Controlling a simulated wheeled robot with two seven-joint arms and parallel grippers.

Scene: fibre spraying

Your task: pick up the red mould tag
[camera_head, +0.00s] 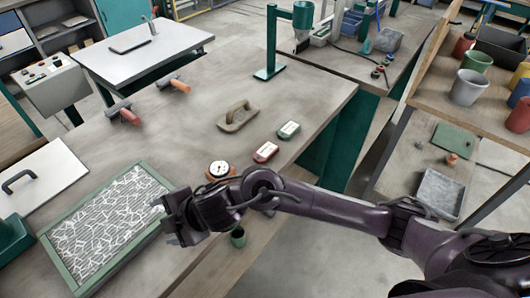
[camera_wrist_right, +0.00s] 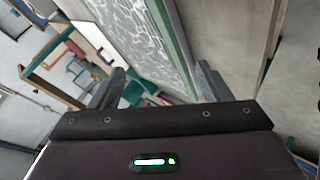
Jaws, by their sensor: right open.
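The red mould tag (camera_head: 265,152) is a small red block with a white label. It lies flat on the workbench in the head view, beside a similar green tag (camera_head: 289,130). My right gripper (camera_head: 163,221) is open and empty, over the right edge of the green-framed fibre mould (camera_head: 152,172). It is to the left of and nearer than the red tag, clearly apart from it. In the right wrist view the two fingers (camera_wrist_right: 160,88) stand wide apart with the mould frame (camera_wrist_right: 181,52) beyond them. The red tag is not visible there. My left gripper is not in view.

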